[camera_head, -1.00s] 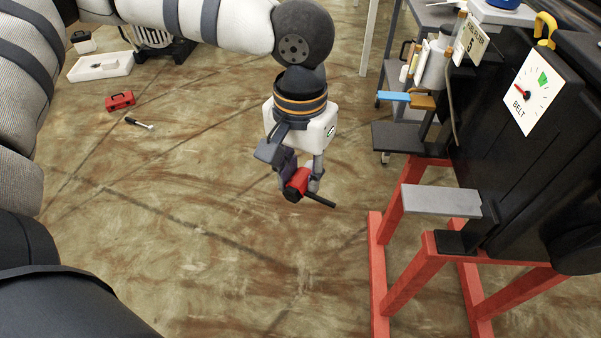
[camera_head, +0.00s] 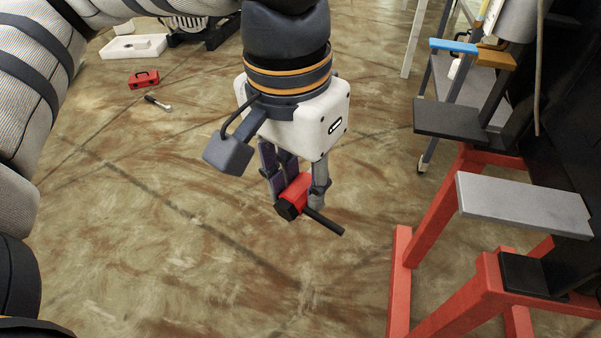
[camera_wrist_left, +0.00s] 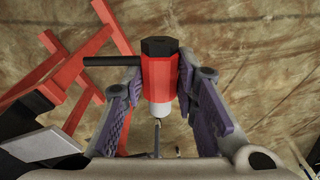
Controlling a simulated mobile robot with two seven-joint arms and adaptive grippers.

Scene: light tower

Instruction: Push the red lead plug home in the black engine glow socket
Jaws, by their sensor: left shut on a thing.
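The red lead plug (camera_head: 294,190) has a red body, a black end and a black side rod. It also shows in the left wrist view (camera_wrist_left: 160,78), where its white end points toward the palm. My left gripper (camera_head: 296,190) is shut on the plug, with fingers on both sides of its body. It holds the plug in the air, left of the red engine stand. I cannot make out the black engine glow socket in either view. My right gripper is not in view.
The red stand (camera_head: 400,285) carries the black engine (camera_head: 570,130) at the right. A grey plate (camera_head: 520,204) and a dark plate (camera_head: 455,121) jut out from it. A small red toolbox (camera_head: 144,79) and a white tray (camera_head: 134,47) lie on the floor.

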